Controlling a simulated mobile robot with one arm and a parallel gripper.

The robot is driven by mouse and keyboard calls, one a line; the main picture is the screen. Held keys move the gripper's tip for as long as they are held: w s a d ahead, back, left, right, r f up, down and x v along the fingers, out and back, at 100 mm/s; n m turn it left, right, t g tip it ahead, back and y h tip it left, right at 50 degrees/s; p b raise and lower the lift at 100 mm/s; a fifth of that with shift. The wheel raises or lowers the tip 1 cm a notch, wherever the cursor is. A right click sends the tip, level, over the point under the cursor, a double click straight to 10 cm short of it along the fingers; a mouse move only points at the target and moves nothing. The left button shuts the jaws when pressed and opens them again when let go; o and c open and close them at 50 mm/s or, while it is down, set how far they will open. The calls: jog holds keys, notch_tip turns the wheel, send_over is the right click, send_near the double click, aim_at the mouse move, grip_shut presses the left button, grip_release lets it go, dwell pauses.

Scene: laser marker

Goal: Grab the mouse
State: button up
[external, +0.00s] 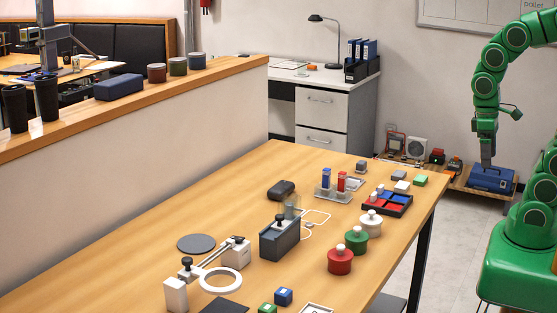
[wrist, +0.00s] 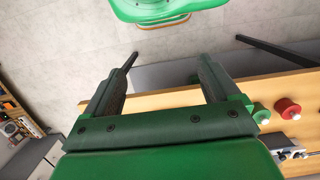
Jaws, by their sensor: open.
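A dark, rounded object that looks like the mouse (external: 281,190) lies on the wooden table (external: 330,165), left of the clear rack with blue and red blocks. I cannot make it out in the wrist view. My gripper (external: 487,163) hangs pointing down at the far right, beyond the table's right edge and well away from the mouse. In the external view its tips appear in front of or above a blue case. In the wrist view my gripper (wrist: 168,60) is open, its two fingers apart with nothing between them.
Near the mouse stand the clear rack (external: 332,193) and a grey box (external: 279,238). Red (external: 340,261), green (external: 356,241) and white (external: 371,224) knobbed pots line the right edge. A low wall (external: 130,185) runs along the left. The blue case (external: 491,179) sits on a low shelf.

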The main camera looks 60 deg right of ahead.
jog(key=w+a+r+m+y, duration=0.1)
jog(key=w+a+r+m, duration=0.1)
jog(key=w, duration=0.6)
jog(key=w+a+r+m, duration=0.1)
jog(key=w+m, duration=0.1)
jog(key=w, duration=0.6)
jog(key=m+t+y, duration=0.2)
jog(key=m+y, duration=0.1)
jog(key=m, duration=1)
send_over(282, 185)
jog(key=d, duration=0.2)
jog(key=f, duration=1.4)
jog(key=shift+s+d+f, duration=0.1)
jog(key=shift+s, duration=0.15)
jog(key=shift+w+f+y, duration=0.3)
jog(key=shift+w+f, duration=0.1)
jog(key=shift+f, duration=0.2)
jog(key=shift+x, duration=1.05)
jog(key=shift+d+x, duration=0.2)
jog(key=shift+x, duration=1.15)
jog(key=shift+d+x, duration=0.25)
jog(key=shift+x, duration=1.05)
jog(key=shift+s+f, duration=0.15)
jog(key=shift+f, duration=0.3)
